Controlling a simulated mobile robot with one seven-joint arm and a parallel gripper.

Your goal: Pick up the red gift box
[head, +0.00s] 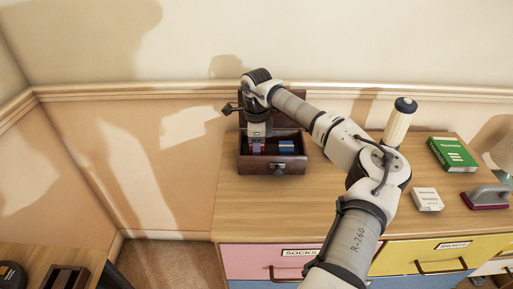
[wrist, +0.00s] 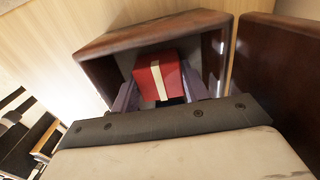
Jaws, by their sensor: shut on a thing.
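The red gift box (wrist: 158,77) has a pale ribbon band and sits between the two fingers of my gripper (wrist: 160,92) in the wrist view. My gripper is shut on it, one finger on each side. Both are within the walls of a dark wooden box (wrist: 112,40). In the head view my gripper (head: 257,146) points down into the left part of this dark wooden box (head: 262,167), which has a small front knob. The red gift box is mostly hidden there. I cannot tell whether it touches the bottom.
A blue item (head: 286,147) lies in the right part of the wooden box. On the dresser top (head: 330,205) to the right are a small white box (head: 427,199), a cream cylinder with a black cap (head: 398,122), a green book (head: 452,154) and a grey-red tool (head: 487,197). The wall is close behind.

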